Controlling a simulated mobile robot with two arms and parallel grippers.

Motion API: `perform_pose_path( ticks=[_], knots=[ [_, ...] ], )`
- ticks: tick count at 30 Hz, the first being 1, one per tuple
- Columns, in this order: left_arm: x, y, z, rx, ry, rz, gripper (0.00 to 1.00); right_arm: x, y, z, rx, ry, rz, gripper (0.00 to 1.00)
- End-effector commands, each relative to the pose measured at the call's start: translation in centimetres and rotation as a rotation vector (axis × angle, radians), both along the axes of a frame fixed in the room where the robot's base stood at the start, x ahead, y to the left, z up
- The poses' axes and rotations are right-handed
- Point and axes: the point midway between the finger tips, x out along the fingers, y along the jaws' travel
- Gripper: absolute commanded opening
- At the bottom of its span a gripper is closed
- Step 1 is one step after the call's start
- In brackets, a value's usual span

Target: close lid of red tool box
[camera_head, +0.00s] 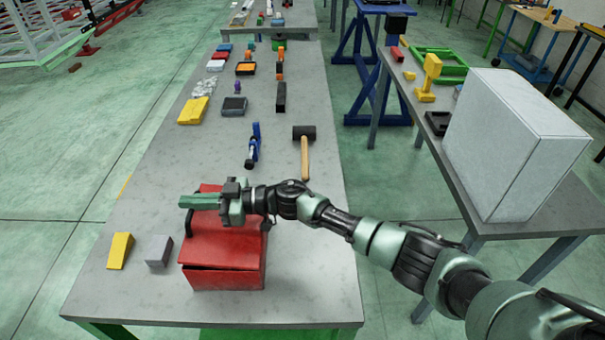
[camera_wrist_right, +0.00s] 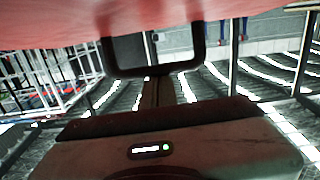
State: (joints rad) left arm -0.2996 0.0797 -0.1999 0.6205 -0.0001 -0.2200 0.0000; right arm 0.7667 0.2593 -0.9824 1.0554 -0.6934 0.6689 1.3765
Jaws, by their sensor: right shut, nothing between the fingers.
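The red tool box (camera_head: 222,277) stands near the front end of the grey workbench. Its lid looks lowered or nearly so, with a thin dark gap along the front edge; I cannot tell if it is fully shut. My right gripper (camera_head: 188,201) is shut and empty, over the far part of the box, pointing left and hiding some of the lid. I cannot tell whether it touches the lid. In the right wrist view, a red surface (camera_wrist_right: 60,32) fills the top, with a dark handle-like loop (camera_wrist_right: 152,70) below it. My left gripper is not in view.
A yellow block (camera_head: 120,250) and a grey block (camera_head: 158,251) lie left of the box on the workbench (camera_head: 130,295). A mallet (camera_head: 304,155) and a blue clamp (camera_head: 253,147) lie beyond. A large pale box (camera_head: 490,150) stands on the right-hand table.

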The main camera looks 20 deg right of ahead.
Motion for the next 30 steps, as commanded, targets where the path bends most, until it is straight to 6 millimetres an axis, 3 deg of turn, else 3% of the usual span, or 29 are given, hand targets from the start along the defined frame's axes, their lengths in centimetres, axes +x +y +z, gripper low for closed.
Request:
perform_pose_path(
  ticks=[21,25,30],
  knots=[
    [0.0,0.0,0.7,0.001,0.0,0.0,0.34,0.1,0.3,-0.9,-0.044,0.014,-0.001,0.0],
    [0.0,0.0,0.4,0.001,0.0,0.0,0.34,-0.2,-0.9,-0.9,-0.045,0.013,-0.002,0.0],
    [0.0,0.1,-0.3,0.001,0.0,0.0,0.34,-1.0,-3.7,-0.8,-0.045,0.013,-0.002,0.0]
  ],
)
